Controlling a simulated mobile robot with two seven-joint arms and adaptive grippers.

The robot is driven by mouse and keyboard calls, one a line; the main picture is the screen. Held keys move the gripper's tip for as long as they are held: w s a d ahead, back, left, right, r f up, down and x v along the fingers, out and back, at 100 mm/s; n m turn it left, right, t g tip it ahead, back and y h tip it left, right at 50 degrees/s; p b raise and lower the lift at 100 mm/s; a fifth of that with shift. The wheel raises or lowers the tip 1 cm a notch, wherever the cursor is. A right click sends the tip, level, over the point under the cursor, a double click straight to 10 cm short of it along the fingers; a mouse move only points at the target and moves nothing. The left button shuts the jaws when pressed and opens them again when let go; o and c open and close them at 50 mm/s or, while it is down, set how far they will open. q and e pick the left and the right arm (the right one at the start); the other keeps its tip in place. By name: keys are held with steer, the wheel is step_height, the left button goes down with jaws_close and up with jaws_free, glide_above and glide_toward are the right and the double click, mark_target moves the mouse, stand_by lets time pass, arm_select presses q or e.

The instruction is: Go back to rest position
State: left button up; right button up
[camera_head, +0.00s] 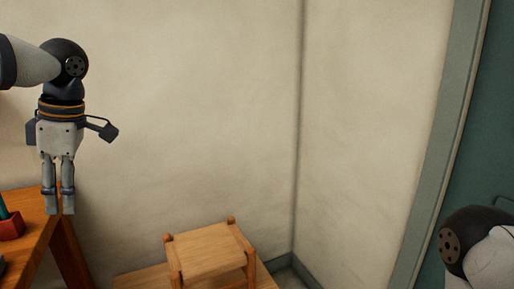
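My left gripper (60,206) hangs with its fingers pointing down at the upper left, in front of the pale wall. Its two fingers run side by side with a narrow gap between the tips, and nothing shows between them. The fingertips overlap the right edge of an orange-brown wooden table (34,224) in the picture; I cannot tell how far apart they are in depth. Part of my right arm shows at the lower right edge, but its gripper is out of the picture.
A small wooden stool (208,250) stands at the bottom middle on a wooden surface (140,279). A red box (11,226) with a teal item sits on the table at the left edge. A green-grey frame (436,150) runs up the right. The middle wall area is clear.

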arm_select(q)
steer(key=w+a+f+m+t+y, duration=0.2)
steer(key=f+m+y, duration=0.15)
steer(key=f, duration=0.65)
steer(key=w+a+f+m+t+y, duration=0.1)
steer(key=w+f+m+t+y, duration=0.3)
steer(key=f, duration=0.7)
steer(key=s+d+f+m+h, duration=0.5)
steer(key=s+d+f+m, duration=0.2)
steer(key=s+f+m, duration=0.3)
steer(key=s+d+f+m+g+h, duration=0.1)
steer(key=s+d+f+m+g, duration=0.1)
steer(key=s, duration=0.7)
steer(key=s+d+f+m+g+h, duration=0.1)
steer(key=s+d+f+g+h, duration=0.1)
steer(key=s, duration=0.8)
steer(key=s+d+f+m+g+h, duration=0.2)
steer(key=s+d+f+g, duration=0.1)
steer(key=s, duration=0.6)
step_height(320, 180, down, 2)
steer(key=shift+s+d+f+m, duration=0.1)
steer(key=shift+s+d+m, duration=0.3)
steer(key=shift+d, duration=0.45)
